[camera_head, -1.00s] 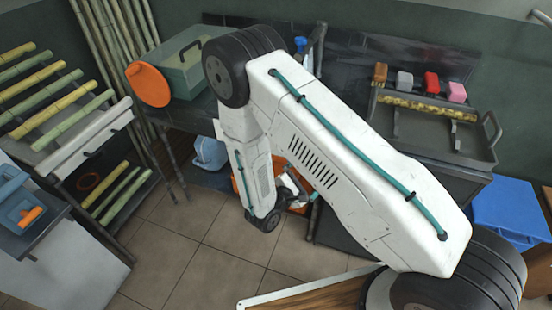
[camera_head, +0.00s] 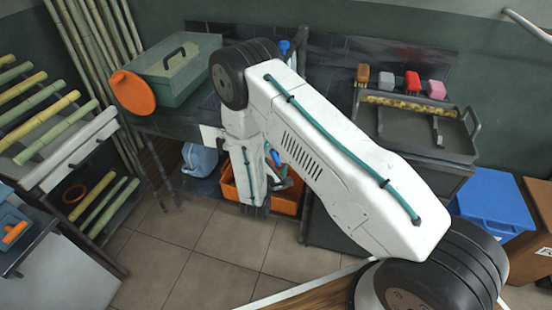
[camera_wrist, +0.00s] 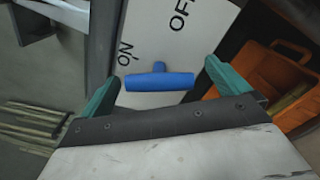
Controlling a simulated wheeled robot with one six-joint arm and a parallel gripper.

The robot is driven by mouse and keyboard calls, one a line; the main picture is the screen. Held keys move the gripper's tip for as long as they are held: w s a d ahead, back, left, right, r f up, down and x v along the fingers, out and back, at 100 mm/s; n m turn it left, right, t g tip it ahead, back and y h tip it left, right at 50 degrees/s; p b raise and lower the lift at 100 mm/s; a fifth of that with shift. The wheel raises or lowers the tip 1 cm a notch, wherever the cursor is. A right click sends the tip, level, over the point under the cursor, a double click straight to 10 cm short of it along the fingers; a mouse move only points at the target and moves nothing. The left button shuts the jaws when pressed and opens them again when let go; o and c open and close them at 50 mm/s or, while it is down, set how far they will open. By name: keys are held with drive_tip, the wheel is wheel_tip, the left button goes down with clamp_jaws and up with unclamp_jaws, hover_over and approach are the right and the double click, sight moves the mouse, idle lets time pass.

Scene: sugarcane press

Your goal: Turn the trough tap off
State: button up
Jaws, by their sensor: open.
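The trough tap's blue handle (camera_wrist: 160,82) shows in the wrist view as a short bar with a stub behind it. It stands in front of a white plate (camera_wrist: 150,28) lettered ON at left and OFF at upper right. My gripper (camera_wrist: 162,70) is open, with one teal finger to each side of the handle. The bar lies across the gap, and I see no clear contact. In the head view my arm covers much of the plate and tap area.
An orange crate (camera_wrist: 270,85) is close at the right in the wrist view; it also sits on the floor in the head view (camera_head: 285,205). A green box (camera_head: 175,68) and orange disc (camera_head: 132,92) are on the counter. A blue bin (camera_head: 490,203) stands at right. Tiled floor is open in front.

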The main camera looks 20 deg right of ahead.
drive_tip(key=shift+w, duration=0.1)
drive_tip(key=c, duration=0.9)
drive_tip(key=shift+d, duration=0.2)
drive_tip(key=shift+a+f+n, duration=0.1)
drive_tip(key=shift+a+n, duration=0.1)
drive_tip(key=shift+n, duration=0.4)
drive_tip(key=n, duration=0.8)
drive_tip(key=shift+d+n, duration=0.1)
drive_tip(key=shift+n, duration=1.9)
